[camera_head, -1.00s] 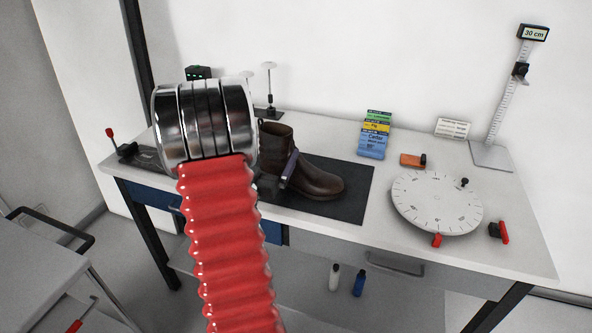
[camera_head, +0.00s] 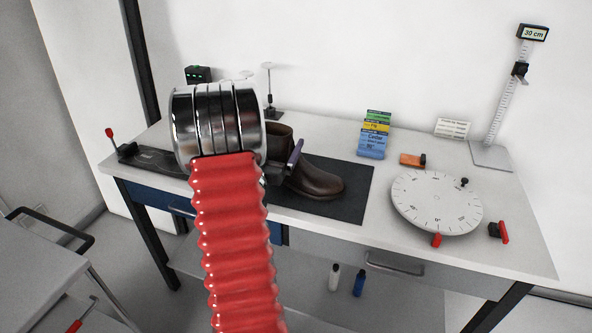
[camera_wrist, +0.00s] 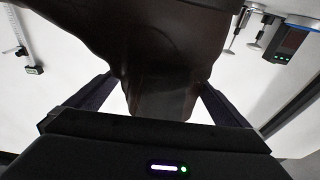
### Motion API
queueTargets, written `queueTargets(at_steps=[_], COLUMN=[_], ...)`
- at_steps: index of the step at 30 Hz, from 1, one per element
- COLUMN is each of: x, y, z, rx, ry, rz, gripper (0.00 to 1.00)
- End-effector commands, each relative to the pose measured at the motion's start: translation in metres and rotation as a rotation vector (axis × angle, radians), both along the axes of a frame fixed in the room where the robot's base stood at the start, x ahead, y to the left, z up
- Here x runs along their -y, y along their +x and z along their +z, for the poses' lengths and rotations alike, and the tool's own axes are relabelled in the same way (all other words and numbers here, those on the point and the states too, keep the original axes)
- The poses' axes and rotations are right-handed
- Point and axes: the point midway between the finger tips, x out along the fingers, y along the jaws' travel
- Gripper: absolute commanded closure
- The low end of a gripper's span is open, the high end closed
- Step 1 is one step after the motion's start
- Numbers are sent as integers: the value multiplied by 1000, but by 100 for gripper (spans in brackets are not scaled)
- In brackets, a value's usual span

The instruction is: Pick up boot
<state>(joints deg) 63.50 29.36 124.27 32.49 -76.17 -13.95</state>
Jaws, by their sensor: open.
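The dark brown boot (camera_head: 316,181) stands on a dark mat (camera_head: 349,206) on the workbench, toe to the right. My red arm and its metal wrist hide part of the boot's left side in the head view. My gripper shows in the wrist view (camera_wrist: 152,98), open, with one dark finger on each side of the boot (camera_wrist: 155,50). The boot fills the upper middle of that view, between the fingers. One purple-grey finger shows in front of the boot in the head view. I cannot tell whether either finger touches the boot.
A white round dial turntable (camera_head: 437,202) is right of the mat. Coloured boxes (camera_head: 374,135), an orange block (camera_head: 412,160) and a tall height gauge (camera_head: 507,100) stand behind it. A lever device (camera_head: 127,149) is at the bench's left end. A cart (camera_head: 40,265) stands at lower left.

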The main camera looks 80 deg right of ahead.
Motion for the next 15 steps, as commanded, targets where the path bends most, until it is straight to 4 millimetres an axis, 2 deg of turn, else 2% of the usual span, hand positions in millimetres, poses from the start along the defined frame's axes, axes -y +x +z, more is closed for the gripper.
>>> queueTargets(at_steps=[7,15], x=[0,0], y=[0,1], z=[0,0], rx=[0,0], ry=[0,0], rz=[0,1], gripper=[1,20])
